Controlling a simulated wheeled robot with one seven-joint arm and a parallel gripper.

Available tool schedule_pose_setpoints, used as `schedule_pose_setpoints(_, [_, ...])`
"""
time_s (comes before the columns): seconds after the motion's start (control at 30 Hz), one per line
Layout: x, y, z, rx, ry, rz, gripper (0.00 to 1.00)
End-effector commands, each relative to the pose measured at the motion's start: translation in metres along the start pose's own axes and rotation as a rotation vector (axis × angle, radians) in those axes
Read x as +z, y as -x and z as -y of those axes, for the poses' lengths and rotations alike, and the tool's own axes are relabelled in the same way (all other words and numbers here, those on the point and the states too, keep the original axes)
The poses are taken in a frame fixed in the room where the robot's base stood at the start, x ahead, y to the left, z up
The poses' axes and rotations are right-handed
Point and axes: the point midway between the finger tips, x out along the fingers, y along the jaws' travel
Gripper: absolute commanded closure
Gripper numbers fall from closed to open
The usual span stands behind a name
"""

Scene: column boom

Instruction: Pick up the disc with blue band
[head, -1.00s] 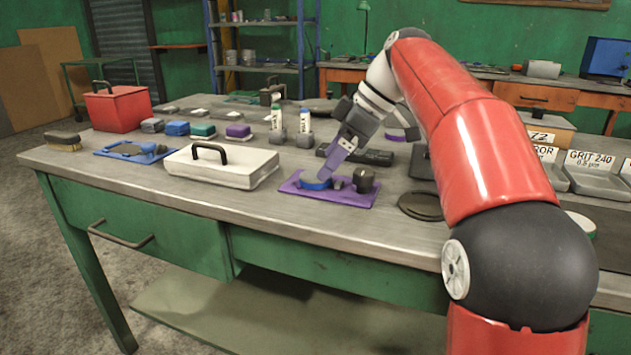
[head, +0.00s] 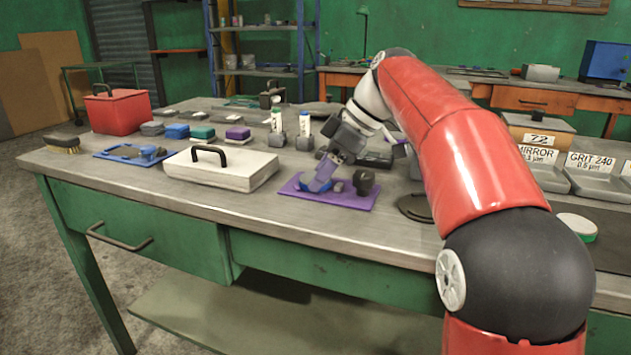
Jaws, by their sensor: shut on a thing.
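The disc with the blue band (head: 309,187) is at the left part of the purple mat (head: 348,200), near the front of the workbench. My gripper (head: 320,184) reaches down to it from the upper right, its purple fingers shut on the disc. The fingers cover part of the disc. The disc looks tilted, but I cannot tell whether it is clear of the mat.
A dark knobbed piece (head: 363,182) stands on the mat just right of my gripper. A white case with a black handle (head: 221,167) is to the left. A dark round plate (head: 415,207) lies to the right. Labelled grey trays (head: 597,183) stand further right.

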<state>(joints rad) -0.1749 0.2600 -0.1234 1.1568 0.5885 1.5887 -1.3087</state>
Motion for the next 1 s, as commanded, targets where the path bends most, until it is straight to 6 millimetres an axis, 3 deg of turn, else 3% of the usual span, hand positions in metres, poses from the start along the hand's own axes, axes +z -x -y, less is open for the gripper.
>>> schedule_pose_setpoints(0.33, [-0.007, 0.010, 0.000, 0.003, 0.002, -0.002, 0.81])
schedule_pose_setpoints(0.7, [-0.043, 0.067, -0.001, 0.004, 0.002, -0.002, 0.81])
schedule_pose_setpoints(1.0, [-0.053, 0.083, 0.000, 0.002, 0.001, -0.002, 0.81])
